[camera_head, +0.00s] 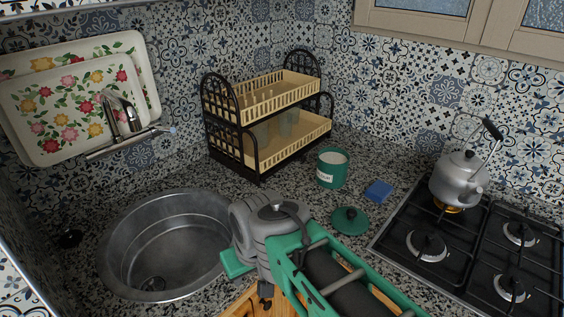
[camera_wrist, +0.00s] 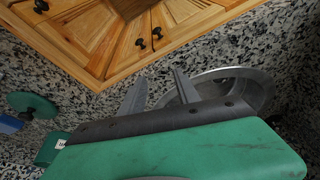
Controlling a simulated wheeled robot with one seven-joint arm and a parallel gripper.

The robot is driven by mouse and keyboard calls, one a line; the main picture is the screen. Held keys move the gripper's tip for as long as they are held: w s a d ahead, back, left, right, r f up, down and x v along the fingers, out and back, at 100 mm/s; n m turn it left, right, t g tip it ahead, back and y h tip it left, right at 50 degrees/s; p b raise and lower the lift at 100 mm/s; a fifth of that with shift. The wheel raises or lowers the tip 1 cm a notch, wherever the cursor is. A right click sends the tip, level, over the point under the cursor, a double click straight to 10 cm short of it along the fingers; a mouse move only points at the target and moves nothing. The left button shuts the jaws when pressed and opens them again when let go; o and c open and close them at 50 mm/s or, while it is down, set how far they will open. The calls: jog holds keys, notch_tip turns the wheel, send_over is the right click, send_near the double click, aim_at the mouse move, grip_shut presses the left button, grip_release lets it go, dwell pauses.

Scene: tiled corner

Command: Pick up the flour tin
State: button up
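The flour tin (camera_head: 332,173) is an open green canister with a white label and pale contents. It stands upright on the counter in front of the dish rack. In the wrist view the tin (camera_wrist: 51,150) shows at the lower left, partly hidden by my gripper's green body. My gripper (camera_wrist: 159,82) has two grey fingers spread apart with nothing between them. In the head view its green body shows beside the sink's right edge, left of and nearer than the tin; its fingers are hidden there. A green lid (camera_head: 349,219) lies on the counter in front of the tin.
A blue sponge (camera_head: 378,191) lies right of the tin. The dish rack (camera_head: 257,150) stands behind it. A kettle (camera_head: 459,180) sits on the stove (camera_head: 424,240) at the right. The sink (camera_head: 130,233) is at the left. Wooden cabinets (camera_wrist: 120,45) lie below the counter edge.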

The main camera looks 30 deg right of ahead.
jog(key=w+d+r+n+t+y, duration=0.1)
jog(key=w+d+r+t, duration=0.15)
jog(key=w+d, duration=0.7)
jog(key=w+d+r+t+y, duration=0.1)
jog(key=w+d+r+t, duration=0.15)
jog(key=w+d, duration=0.7)
jog(key=n+t+y, duration=0.2)
jog(key=t, duration=0.3)
send_near(320, 162)
jog(key=x, duration=0.2)
jog(key=p+x, duration=0.1)
jog(key=x, duration=0.2)
jog(key=p+x, duration=0.1)
jog(key=x, duration=0.2)
jog(key=shift+w+d+f, duration=0.15)
jog(key=shift+w+d, duration=0.1)
jog(key=shift+d, duration=0.05)
jog(key=shift+c, duration=0.5)
jog(key=shift+g, duration=0.3)
grip_shut()
